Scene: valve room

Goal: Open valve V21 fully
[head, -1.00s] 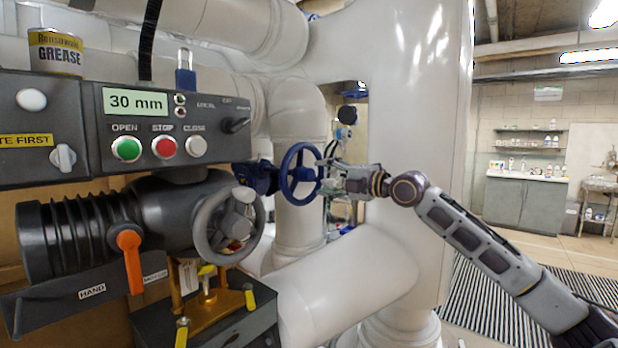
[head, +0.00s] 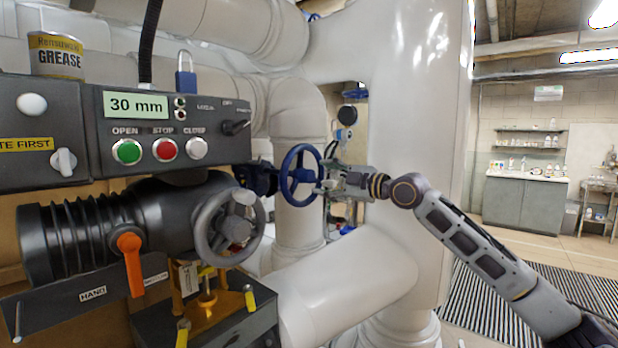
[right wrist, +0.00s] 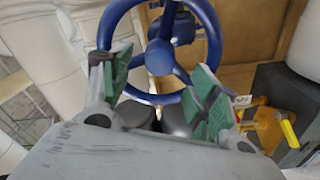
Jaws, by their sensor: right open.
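A blue handwheel (head: 301,175) stands on a blue valve beside a white pipe. It also shows in the right wrist view (right wrist: 160,57), with its rim and spokes between and beyond my fingers. My right gripper (head: 324,180) is at the right side of this wheel. In the right wrist view my right gripper (right wrist: 160,85) is open, with green pads on either side of the near part of the rim. A motor actuator with a grey handwheel (head: 229,226) and an orange lever (head: 131,264) is at left. No V21 label is readable. My left gripper is not in view.
A control box (head: 170,135) shows "30 mm" above green, red and white buttons. A grease can (head: 56,54) and a blue padlock (head: 185,84) are on top. A large white pipe (head: 345,285) runs below the blue wheel. Open floor lies at right.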

